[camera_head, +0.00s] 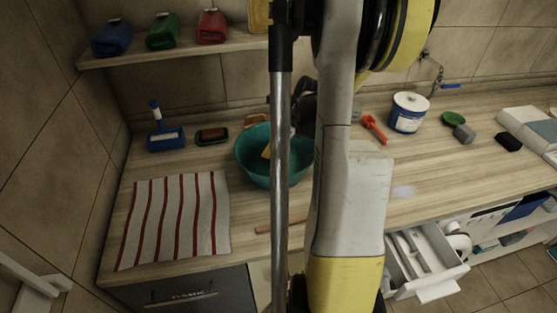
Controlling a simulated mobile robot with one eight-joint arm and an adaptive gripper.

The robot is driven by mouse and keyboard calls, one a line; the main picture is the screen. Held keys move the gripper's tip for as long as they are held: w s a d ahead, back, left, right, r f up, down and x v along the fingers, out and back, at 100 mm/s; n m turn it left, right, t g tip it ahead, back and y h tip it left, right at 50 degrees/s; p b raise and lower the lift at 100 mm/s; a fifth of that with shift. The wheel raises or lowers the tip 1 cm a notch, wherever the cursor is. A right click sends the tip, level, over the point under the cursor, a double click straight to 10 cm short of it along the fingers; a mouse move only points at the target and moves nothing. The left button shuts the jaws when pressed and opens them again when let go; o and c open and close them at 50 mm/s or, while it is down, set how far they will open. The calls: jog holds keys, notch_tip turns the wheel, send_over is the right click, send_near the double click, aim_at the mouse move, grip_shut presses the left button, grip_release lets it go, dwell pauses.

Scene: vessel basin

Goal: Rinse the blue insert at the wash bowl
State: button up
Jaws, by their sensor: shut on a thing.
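The teal wash bowl (243,152) stands on the wooden counter, partly behind my column and arm. A small yellow thing shows inside it, beside the column. My gripper (300,118) is dark and mostly hidden between the column and the arm. It is over the right side of the bowl. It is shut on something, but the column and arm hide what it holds. I cannot make out the blue insert for sure. I cannot tell whether the held thing touches the bowl.
A red-striped towel (173,220) lies front left. A blue-handled tool (165,138) and a sponge-like block (212,135) are behind it. A white tub (408,112) and a red-orange tool (374,129) are right. An open drawer (425,262) juts out below. Folded cloths (163,32) are on the shelf.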

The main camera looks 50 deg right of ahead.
notch_tip(320, 180, up, 12)
jog(key=p, duration=0.8)
jog(key=shift+r, duration=0.1)
dwell(2.1)
notch_tip(320, 180, up, 4)
jog(key=p, duration=0.2)
jog(key=shift+p, duration=0.3)
dwell(0.6)
